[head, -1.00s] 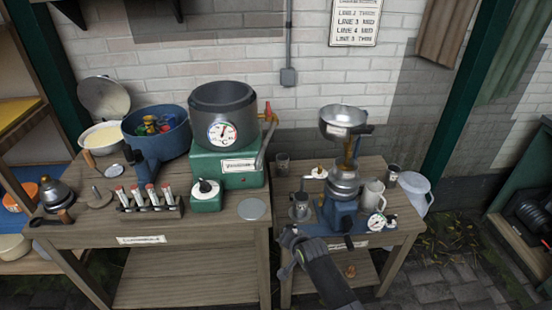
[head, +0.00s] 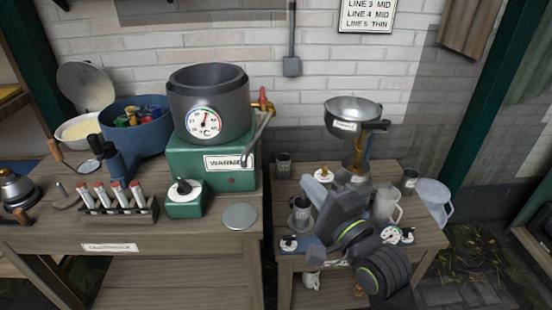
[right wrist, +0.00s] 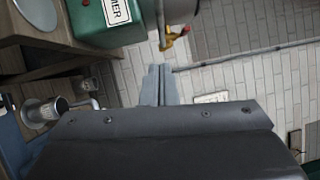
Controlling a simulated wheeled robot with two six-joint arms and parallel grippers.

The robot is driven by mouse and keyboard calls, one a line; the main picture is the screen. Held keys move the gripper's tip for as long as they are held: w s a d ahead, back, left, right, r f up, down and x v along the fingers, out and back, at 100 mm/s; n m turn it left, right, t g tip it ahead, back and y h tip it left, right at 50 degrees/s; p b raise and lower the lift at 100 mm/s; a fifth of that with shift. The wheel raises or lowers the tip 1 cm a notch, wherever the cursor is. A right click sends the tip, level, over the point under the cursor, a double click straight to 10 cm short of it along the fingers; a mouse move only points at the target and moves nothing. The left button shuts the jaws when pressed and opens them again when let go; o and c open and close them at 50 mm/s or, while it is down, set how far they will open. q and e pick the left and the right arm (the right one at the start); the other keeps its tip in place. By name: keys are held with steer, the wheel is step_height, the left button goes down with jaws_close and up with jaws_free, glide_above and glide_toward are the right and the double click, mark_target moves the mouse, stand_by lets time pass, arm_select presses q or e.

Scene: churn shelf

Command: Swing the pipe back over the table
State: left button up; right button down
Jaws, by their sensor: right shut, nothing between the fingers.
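The grey bent pipe (head: 259,138) hangs from a brass valve with a red handle (head: 263,104) on the right side of the dark pot. Its lower end slants down and left beside the green warmer's right edge. The valve also shows in the right wrist view (right wrist: 172,37); the pipe is hard to make out there. My right gripper (head: 307,184) is over the right table, right of and below the pipe, and apart from it. Its fingers (right wrist: 160,72) are shut and empty in the right wrist view. My left gripper is not in view.
The green warmer (head: 205,160) carries the dark pot (head: 208,95). A bowl on a stand (head: 352,108), cups (head: 300,213) and a pitcher (head: 387,204) crowd the right table (head: 425,232). A round plate (head: 240,216) lies on the left table. A narrow gap separates the tables.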

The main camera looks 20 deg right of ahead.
glide_toward(259, 136)
steer(key=w+d, duration=0.2)
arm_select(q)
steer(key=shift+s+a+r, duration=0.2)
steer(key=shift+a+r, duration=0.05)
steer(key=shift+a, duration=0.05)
arm_select(e)
steer(key=shift+w+a, duration=0.65)
steer(key=shift+a, duration=0.25)
steer(key=shift+w+a, duration=0.65)
steer(key=shift+a, duration=0.3)
arm_select(q)
steer(key=shift+p, duration=0.3)
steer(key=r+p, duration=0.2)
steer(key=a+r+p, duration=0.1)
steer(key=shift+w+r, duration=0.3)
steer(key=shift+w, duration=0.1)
arm_select(e)
steer(key=shift+w+a, duration=0.25)
steer(key=shift+a, duration=0.25)
steer(key=shift+w+a, duration=0.25)
steer(key=shift+a, duration=0.3)
